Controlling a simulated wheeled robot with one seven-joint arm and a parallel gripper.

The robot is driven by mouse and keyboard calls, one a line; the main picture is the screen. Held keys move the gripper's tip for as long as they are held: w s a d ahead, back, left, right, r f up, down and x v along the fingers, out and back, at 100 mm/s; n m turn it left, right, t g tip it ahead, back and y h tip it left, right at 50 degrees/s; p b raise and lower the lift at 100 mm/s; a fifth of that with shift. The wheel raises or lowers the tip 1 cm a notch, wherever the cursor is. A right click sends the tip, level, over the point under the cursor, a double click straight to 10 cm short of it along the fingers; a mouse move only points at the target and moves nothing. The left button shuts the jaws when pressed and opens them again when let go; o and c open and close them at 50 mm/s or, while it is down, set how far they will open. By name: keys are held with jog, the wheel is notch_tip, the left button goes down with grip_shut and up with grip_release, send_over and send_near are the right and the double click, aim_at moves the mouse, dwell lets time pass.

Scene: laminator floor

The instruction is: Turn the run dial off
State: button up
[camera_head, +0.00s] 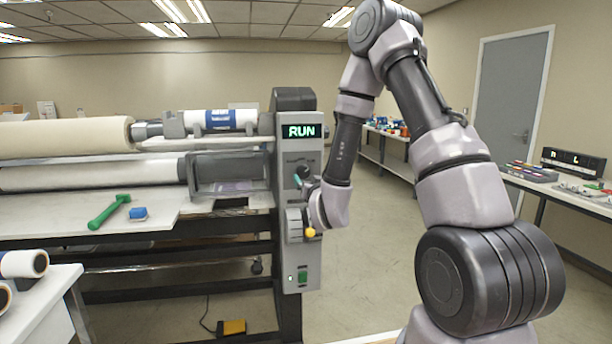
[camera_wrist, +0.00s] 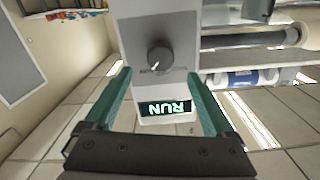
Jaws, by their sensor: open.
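The run dial is a dark round knob (camera_wrist: 160,58) on the pale control panel in the wrist view, which shows the panel upside down. A light mark shows on its lower edge in that view; the small labels are too blurred to read. The dial (camera_head: 303,171) is partly visible on the panel in the head view. The display (camera_head: 301,131) above it reads RUN in green, and it also shows in the wrist view (camera_wrist: 165,107). My gripper (camera_wrist: 160,78) has its teal fingers spread wide, empty, pointing at the panel on either side of the dial, apart from it.
Below the dial are a yellow ball knob (camera_head: 310,232) and a green switch (camera_head: 303,277). Laminator rollers (camera_head: 65,136) extend left. Open floor lies right of the panel.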

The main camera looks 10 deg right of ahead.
aim_at(304, 173)
jog(key=w, duration=0.7)
jog(key=shift+w, duration=0.3)
jog(key=c, duration=1.4)
jog(key=shift+a+n, duration=0.1)
jog(key=shift+n, duration=0.3)
jog(key=n, duration=0.3)
jog(key=shift+n, duration=2.4)
